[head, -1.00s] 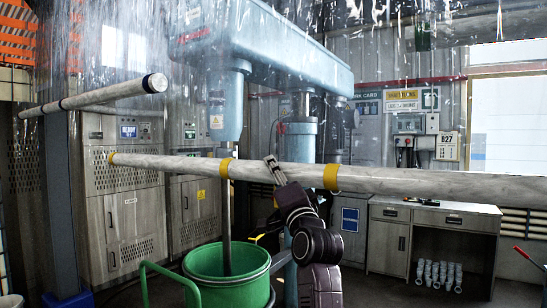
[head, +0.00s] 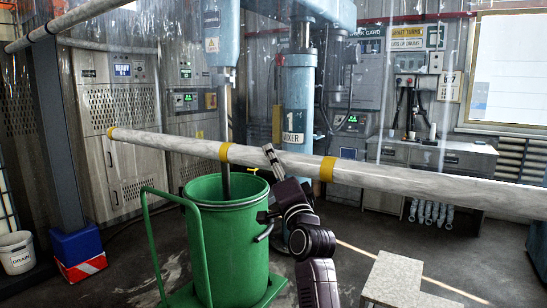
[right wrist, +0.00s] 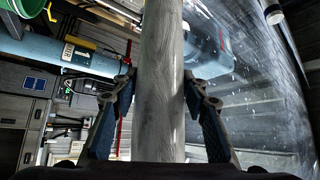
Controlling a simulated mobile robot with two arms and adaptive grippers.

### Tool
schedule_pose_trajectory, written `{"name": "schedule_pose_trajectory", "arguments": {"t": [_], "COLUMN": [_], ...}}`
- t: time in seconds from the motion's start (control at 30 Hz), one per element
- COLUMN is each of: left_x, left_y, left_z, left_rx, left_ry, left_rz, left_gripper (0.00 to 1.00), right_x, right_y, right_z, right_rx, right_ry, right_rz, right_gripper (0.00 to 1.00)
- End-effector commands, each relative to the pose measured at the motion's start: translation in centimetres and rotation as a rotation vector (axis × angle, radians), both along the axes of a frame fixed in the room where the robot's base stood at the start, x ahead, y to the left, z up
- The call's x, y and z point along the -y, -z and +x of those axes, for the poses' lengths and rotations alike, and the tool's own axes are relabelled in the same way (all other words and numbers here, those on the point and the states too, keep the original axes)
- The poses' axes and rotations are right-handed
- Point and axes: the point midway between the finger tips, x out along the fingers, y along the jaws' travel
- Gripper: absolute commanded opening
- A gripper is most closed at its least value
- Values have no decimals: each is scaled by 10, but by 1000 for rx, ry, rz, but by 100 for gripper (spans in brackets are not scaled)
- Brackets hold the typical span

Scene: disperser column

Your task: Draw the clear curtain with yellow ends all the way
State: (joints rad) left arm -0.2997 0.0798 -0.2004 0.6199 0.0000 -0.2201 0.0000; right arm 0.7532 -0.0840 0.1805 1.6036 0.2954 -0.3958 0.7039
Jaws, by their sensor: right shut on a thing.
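The clear curtain's pale grey bar (head: 430,185) has yellow bands and slants across the head view, in front of the mixer. Its see-through sheet (head: 379,110) shows only as faint streaks above the bar. My right gripper (head: 272,155) is shut on the bar between two yellow bands. In the right wrist view the bar (right wrist: 161,80) runs between the two fingers (right wrist: 161,100). My left gripper is not in view.
A green drum (head: 228,240) on a green-handled cart stands below the bar, with the mixer shaft in it. The blue mixer column (head: 298,105) stands behind the bar. Another pale bar (head: 75,18) is at upper left. Pale blocks (head: 393,275) sit at lower right.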

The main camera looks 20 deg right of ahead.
Motion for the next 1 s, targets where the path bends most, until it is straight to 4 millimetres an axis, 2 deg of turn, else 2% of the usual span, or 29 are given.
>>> {"name": "schedule_pose_trajectory", "arguments": {"t": [0.03,0.33,0.37,0.5,0.83,1.0], "left_x": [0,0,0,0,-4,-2], "left_y": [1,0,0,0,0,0], "left_z": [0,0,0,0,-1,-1], "left_rx": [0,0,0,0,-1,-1], "left_ry": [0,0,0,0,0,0], "left_rz": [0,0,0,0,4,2], "left_gripper": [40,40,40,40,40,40], "right_x": [0,0,0,0,0,0], "right_y": [5,4,4,3,2,9], "right_z": [1,1,1,1,-1,-15], "right_rx": [-6,-6,-6,-4,-1,-2], "right_ry": [-2,-1,-1,0,0,0], "right_rz": [1,0,0,0,-1,0], "right_gripper": [0,0,43,58,59,59]}}
